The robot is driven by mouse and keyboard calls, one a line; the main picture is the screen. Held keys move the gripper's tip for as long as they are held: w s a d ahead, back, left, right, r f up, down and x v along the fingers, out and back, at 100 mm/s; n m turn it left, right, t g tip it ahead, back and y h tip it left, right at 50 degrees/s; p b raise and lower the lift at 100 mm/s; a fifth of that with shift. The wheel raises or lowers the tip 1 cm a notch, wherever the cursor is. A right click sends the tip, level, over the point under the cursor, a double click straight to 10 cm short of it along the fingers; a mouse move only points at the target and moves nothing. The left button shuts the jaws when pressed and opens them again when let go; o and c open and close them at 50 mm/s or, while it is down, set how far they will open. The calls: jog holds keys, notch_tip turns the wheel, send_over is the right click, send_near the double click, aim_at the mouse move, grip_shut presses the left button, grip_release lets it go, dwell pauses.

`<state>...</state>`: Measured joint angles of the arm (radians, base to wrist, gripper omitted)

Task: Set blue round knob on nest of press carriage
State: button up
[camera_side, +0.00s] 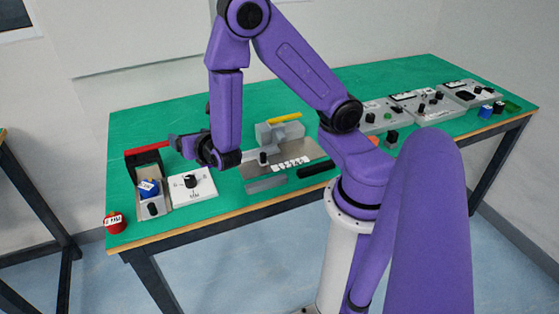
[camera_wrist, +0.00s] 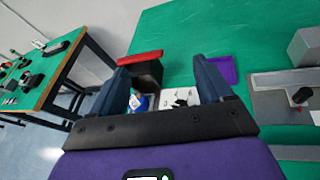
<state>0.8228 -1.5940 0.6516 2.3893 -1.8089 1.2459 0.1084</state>
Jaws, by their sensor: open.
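The blue round knob (camera_side: 148,187) with a white label sits on the grey carriage (camera_side: 141,212) of the press, just in front of the black press frame (camera_side: 132,168) with its red bar (camera_side: 147,147). Whether it is fully seated in the nest I cannot tell. The knob also shows in the wrist view (camera_wrist: 138,102), between my fingers in the picture but beyond them. My gripper (camera_side: 177,146) is open and empty, raised above and to the right of the knob; its two fingers show in the wrist view (camera_wrist: 162,75).
A white panel (camera_side: 180,196) with a black knob lies right of the carriage. A red round knob (camera_side: 115,222) stands at the table's front left corner. A grey fixture (camera_side: 268,136) with a yellow bar stands right of my arm. Control boxes (camera_side: 425,105) line the far right.

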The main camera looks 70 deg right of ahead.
jog(key=s+d+r+m+g, duration=0.2)
jog(key=s+r+m+g, duration=0.2)
jog(key=s+m+g, duration=0.6)
jog(key=s+a+r+m+g+y, duration=0.1)
jog(key=s+a+m+y, duration=0.1)
jog(key=s, duration=0.6)
jog(key=s+a+r+m+g+y, duration=0.1)
jog(key=s+a+m+y, duration=0.2)
jog(key=s+a+y, duration=0.2)
jog(key=s+a, duration=0.2)
jog(key=s, duration=0.2)
jog(key=shift+a+y, duration=0.15)
jog(key=shift+y, duration=0.15)
